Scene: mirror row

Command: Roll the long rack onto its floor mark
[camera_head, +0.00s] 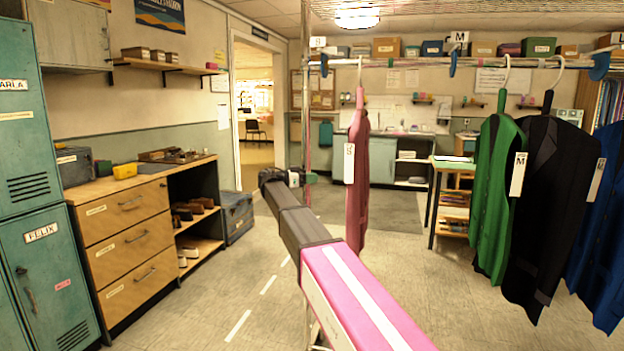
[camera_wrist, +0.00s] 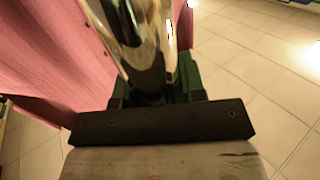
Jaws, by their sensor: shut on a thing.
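The long rack has a metal top rail (camera_head: 430,63) running from the middle to the right edge of the head view, with an upright post at its left end. A pink garment (camera_head: 358,170), a green vest (camera_head: 497,195), a black jacket (camera_head: 548,200) and a blue garment (camera_head: 600,230) hang from it. My gripper (camera_head: 304,178) is shut on the upright post. In the wrist view, the shiny post (camera_wrist: 145,50) stands between the fingers, beside pink cloth. A dashed white line (camera_head: 268,284) marks the floor left of my arm; its far part is hidden.
A wooden drawer unit (camera_head: 130,235) and teal lockers (camera_head: 35,200) stand at the left, with a dark chest (camera_head: 236,217) beyond. A doorway (camera_head: 256,110) opens at the back. A table (camera_head: 452,162) stands behind the garments. The floor at centre left is clear.

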